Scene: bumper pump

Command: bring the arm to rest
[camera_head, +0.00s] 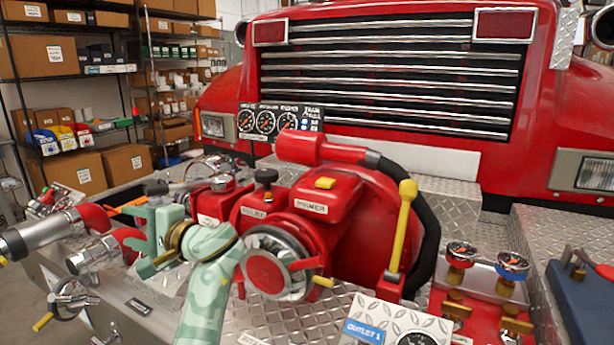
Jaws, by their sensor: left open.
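My left arm (207,293), pale green, rises from the bottom of the picture. My left gripper (143,238) is open and empty, with its fingers pointing left. It appears in front of the red pump (350,225), beside a red-collared hose coupling (100,250). I cannot tell whether a finger touches the coupling. The wrist hides part of the pump's left side. My right gripper is not in view.
A yellow-handled lever (403,225) stands upright right of the pump. Gauges with brass valves (461,255) sit further right. Shelves with boxes (60,55) stand at left. Bare tread plate (455,208) shows behind the lever.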

